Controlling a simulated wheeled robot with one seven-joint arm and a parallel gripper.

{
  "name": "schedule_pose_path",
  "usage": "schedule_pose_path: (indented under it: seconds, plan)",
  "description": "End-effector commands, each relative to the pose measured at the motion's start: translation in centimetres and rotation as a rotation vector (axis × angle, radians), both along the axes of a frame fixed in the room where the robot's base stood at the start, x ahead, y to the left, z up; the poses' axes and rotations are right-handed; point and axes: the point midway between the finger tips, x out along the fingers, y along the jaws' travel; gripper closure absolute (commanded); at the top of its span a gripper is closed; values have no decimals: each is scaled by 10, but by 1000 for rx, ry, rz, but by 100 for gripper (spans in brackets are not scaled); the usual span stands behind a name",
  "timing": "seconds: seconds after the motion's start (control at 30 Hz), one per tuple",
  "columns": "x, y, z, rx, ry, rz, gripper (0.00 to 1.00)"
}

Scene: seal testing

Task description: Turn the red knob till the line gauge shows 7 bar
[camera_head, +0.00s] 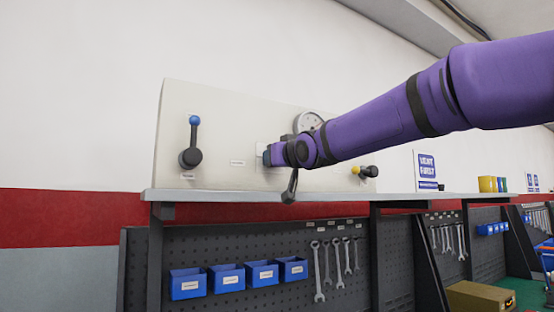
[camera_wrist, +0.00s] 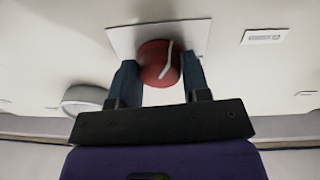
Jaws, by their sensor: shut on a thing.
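The red knob (camera_wrist: 155,66) shows in the wrist view, round with a white pointer line, in front of a white plate (camera_wrist: 194,35) on the panel. My gripper (camera_wrist: 160,78) has one blue finger on each side of the knob and is shut on it. In the head view my gripper (camera_head: 270,155) is at the panel (camera_head: 222,118), and my purple arm hides the knob. The round gauge (camera_head: 309,121) is partly covered by my arm; its reading is too small to tell. A gauge rim (camera_wrist: 84,98) also shows in the wrist view, its face not readable.
A blue-tipped lever (camera_head: 192,145) stands upright on the panel's left. A black lever (camera_head: 290,186) hangs below my gripper. A black and yellow fitting (camera_head: 366,171) is to the right. Below the shelf (camera_head: 230,195) are blue bins (camera_head: 186,284) and hanging wrenches (camera_head: 318,270).

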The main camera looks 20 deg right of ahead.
Motion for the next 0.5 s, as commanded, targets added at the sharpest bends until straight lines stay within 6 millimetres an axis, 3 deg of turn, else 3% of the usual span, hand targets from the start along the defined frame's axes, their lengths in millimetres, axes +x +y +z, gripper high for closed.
schedule_pose_path:
  seconds: [0.13,0.17,0.23,0.5]
  plan:
    - [1,0,-2,-2,6,0,80]
    - [1,0,-2,-2,6,0,50]
    - [0,0,-2,-2,5,0,34]
    - [0,0,-1,-2,2,0,31]
